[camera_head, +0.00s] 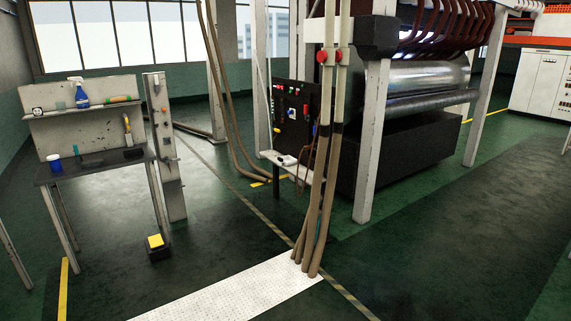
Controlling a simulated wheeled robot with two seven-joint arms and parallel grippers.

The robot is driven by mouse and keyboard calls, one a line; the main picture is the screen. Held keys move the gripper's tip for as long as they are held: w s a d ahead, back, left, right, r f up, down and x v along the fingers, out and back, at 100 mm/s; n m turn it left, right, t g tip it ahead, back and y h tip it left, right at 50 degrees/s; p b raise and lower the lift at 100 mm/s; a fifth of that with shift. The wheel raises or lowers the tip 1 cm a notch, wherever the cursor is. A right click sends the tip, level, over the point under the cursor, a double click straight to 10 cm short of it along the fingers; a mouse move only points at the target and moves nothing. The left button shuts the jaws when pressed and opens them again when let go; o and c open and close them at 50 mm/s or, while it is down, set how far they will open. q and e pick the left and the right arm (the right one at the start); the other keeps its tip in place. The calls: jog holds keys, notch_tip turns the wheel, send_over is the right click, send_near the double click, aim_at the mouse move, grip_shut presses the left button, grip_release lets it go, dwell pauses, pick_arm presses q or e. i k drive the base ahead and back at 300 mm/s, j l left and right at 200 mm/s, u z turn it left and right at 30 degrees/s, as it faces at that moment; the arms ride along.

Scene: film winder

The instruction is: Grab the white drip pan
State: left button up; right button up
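I cannot make out a white drip pan with certainty. A small white object (284,160) lies on a pale ledge (302,174) below the dark control panel (291,112), near the middle of the view. It is too small to identify. A long white textured plate (235,290) lies flat on the floor at the bottom centre. Neither of my grippers is in view.
A workbench (95,169) with a back panel, a blue spray bottle (81,95) and small tools stands at left, beside a grey post (164,145). Brown hoses (321,190) rise from the floor plate. The roller machine (410,140) stands behind. Green floor is open at right.

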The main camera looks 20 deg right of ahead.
aim_at(287, 161)
jog(key=i+z, duration=0.15)
jog(key=i, duration=0.25)
jog(key=i+u, duration=0.1)
jog(key=i, duration=1.55)
jog(key=i+z, duration=0.15)
jog(key=i, duration=0.4)
jog(key=i+j+z, duration=0.1)
jog(key=i, duration=0.5)
jog(key=i+j+z, duration=0.15)
jog(key=i, duration=0.4)
jog(key=i+z, duration=0.1)
jog(key=i, duration=0.7)
jog(key=i+z, duration=0.15)
jog(key=i, duration=0.7)
jog(key=i+z, duration=0.1)
jog(key=i, duration=0.7)
jog(key=i+j+z, duration=0.15)
jog(key=i, duration=0.65)
jog(key=i+j+z, duration=0.1)
jog(key=z, duration=0.3)
jog(key=i+j+z, duration=0.15)
jog(key=z, duration=0.25)
jog(key=i+j+z, duration=0.15)
jog(key=z, duration=0.25)
jog(key=j+z, duration=0.25)
jog(key=z, duration=0.15)
